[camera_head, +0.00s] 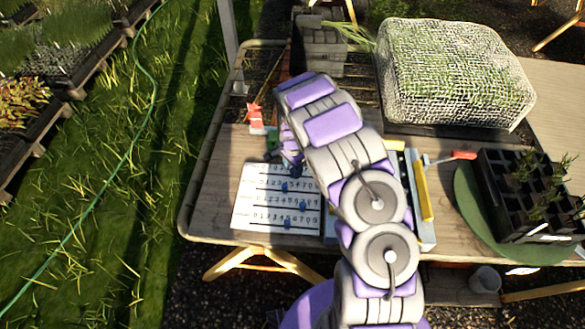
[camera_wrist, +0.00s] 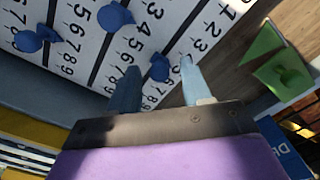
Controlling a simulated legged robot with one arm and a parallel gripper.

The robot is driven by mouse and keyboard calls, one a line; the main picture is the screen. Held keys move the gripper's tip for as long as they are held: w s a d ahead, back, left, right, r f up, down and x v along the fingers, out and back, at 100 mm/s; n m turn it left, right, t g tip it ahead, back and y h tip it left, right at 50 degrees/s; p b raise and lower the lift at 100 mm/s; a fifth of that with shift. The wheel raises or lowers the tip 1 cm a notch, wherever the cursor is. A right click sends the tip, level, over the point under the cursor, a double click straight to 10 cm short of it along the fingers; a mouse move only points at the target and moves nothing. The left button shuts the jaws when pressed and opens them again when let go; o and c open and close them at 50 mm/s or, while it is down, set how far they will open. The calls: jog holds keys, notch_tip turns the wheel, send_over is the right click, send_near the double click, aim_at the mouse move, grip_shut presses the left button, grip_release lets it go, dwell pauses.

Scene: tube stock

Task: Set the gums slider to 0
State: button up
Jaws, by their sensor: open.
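A white board (camera_head: 241,205) with rows of printed digits lies on the wooden table, and it fills the upper left of the wrist view (camera_wrist: 82,60). Each visible row has a dark line with a blue slider knob. Several knobs show, one on the lowest row (camera_head: 287,222). I cannot read row labels, so I cannot tell which is the gums slider. My gripper (camera_wrist: 158,68) is open over the board's end row. One blue knob (camera_wrist: 160,66) shows between its fingertips; contact cannot be told. In the head view my arm hides the gripper and part of the top row.
A mesh-covered block (camera_head: 455,75) stands behind. A blue and yellow box (camera_head: 424,195) is right of the board, partly behind my arm. A black seedling tray (camera_head: 510,200) and green round mat (camera_head: 468,205) are further right. A red item (camera_head: 255,117) and green pieces (camera_wrist: 265,45) lie near the board.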

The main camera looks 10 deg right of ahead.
jog(key=shift+c, duration=0.3)
grip_shut()
jog(key=shift+a, duration=0.15)
dwell(0.3)
